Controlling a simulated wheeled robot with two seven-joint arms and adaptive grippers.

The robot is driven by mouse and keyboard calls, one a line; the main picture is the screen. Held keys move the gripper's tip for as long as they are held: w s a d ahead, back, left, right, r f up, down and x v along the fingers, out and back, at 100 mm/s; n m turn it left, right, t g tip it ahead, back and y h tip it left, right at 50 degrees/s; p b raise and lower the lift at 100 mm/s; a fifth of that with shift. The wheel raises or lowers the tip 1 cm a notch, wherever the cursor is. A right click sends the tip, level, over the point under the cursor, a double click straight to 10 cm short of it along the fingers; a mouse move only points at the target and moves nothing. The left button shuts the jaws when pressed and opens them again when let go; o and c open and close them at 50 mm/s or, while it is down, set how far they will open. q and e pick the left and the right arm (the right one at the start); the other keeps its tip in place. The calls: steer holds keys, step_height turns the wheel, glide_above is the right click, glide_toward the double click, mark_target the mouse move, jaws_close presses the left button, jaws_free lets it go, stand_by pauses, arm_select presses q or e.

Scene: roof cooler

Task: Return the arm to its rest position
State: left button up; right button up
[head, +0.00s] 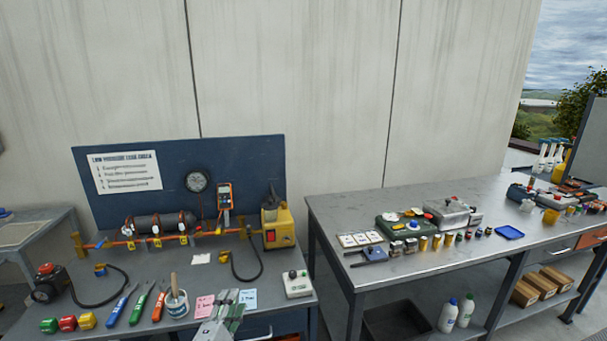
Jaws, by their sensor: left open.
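My left gripper (228,312) shows at the bottom of the head view, low in front of the left workbench (192,291). Its grey fingers overlap the bench's front edge, beside the pink and blue cards. It is open, and I see nothing held in it. Most of the arm is below the picture. My right gripper does not show.
A small white box with buttons (297,284) stands right of the gripper. A pot with a brush (177,303) and pliers-like tools (142,303) lie to its left. A yellow pump (278,228) stands behind. A second table (440,262) stands to the right.

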arm_select(q)
steer(key=s+d+f+m+g, duration=0.1)
steer(key=s+f+m+g, duration=0.4)
steer(key=s+m, duration=0.35)
steer(key=s+d+f+m+g, duration=0.2)
steer(key=s+f+m+g, duration=0.3)
steer(key=s+m, duration=0.35)
steer(key=s+a+m+g+y, duration=0.2)
steer(key=s+a+m+g, duration=0.25)
steer(key=s, duration=0.55)
steer(key=s+a+f+g, duration=0.1)
steer(key=a+f, duration=0.2)
steer(key=f, duration=3.1)
steer(key=s+a+f, duration=0.4)
steer(key=s+f, duration=0.5)
steer(key=s, duration=0.1)
steer(key=s+a+f+g+y, duration=0.1)
steer(key=s+a+f, duration=0.3)
steer(key=s+f, duration=0.6)
steer(key=shift+s+a+f+m, duration=0.15)
steer(key=shift+s+m, duration=0.2)
steer(key=shift+s, duration=0.05)
steer(key=shift+s, duration=0.1)
